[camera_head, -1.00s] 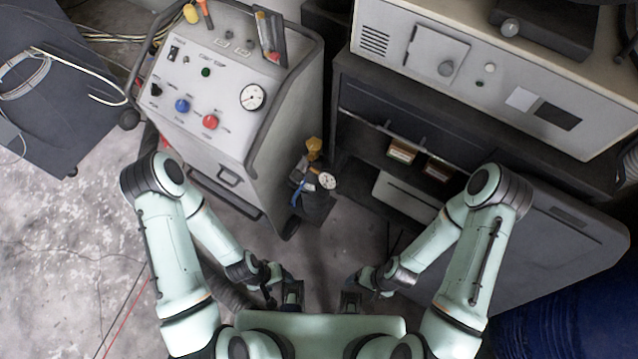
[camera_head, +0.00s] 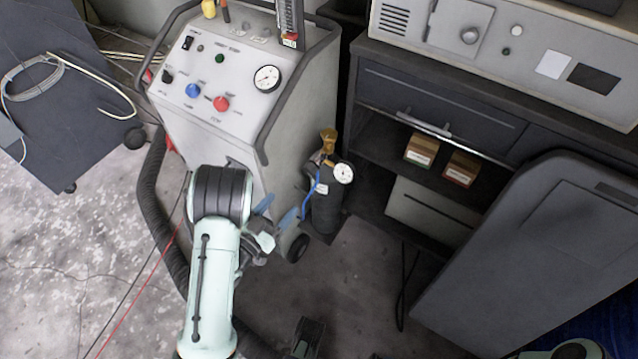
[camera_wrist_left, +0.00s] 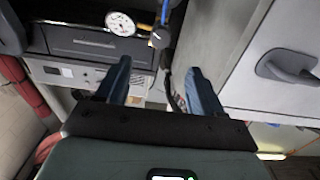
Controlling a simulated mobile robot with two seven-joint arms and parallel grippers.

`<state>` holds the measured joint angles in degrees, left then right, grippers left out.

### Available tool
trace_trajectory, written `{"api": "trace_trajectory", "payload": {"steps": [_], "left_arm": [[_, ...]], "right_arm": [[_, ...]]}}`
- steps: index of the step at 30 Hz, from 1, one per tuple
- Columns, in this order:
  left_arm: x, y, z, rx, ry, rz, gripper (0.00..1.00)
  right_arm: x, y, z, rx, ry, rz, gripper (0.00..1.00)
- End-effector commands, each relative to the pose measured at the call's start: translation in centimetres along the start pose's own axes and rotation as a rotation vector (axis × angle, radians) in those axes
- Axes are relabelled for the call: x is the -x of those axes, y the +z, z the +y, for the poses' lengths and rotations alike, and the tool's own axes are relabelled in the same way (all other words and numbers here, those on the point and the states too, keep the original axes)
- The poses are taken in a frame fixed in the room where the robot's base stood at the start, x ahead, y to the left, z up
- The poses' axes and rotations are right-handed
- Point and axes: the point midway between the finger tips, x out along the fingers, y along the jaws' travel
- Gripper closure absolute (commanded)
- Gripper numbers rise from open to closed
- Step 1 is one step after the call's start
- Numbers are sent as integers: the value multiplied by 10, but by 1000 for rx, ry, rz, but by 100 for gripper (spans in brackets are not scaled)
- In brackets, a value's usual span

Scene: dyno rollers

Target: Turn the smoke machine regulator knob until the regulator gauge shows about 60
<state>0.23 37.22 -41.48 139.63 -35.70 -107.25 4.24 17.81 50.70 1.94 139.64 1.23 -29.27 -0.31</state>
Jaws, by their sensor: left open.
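The regulator gauge (camera_head: 344,172) is a small white dial beside a brass-coloured valve top (camera_head: 328,141) on a black bottle (camera_head: 326,208) with a blue hose. The dial also shows at the top of the left wrist view (camera_wrist_left: 120,24); its needle reading is too small to tell.
A grey wheeled machine (camera_head: 225,100) with knobs and a larger gauge (camera_head: 266,78) stands left of the bottle. A dark cabinet (camera_head: 440,100) with small boxes stands right, and a grey panel (camera_head: 540,260) leans in front. Floor in front of the bottle is clear.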

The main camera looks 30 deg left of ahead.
Motion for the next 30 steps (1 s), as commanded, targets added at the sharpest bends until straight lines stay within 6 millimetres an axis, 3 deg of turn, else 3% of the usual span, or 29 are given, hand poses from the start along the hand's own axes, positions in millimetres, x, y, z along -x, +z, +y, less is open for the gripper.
{"api": "trace_trajectory", "payload": {"steps": [5,18,24,30], "left_arm": [[-24,-3,1,-2,4,7,33],[-110,-1,1,-2,2,2,33],[-128,-1,0,-1,0,0,33],[-131,-1,0,0,-2,0,33]], "right_arm": [[1,-1,-1,1,-1,2,20],[-5,-9,2,-2,1,24,20],[-7,-12,3,-3,2,33,20],[-7,-12,3,-3,2,35,20]]}}
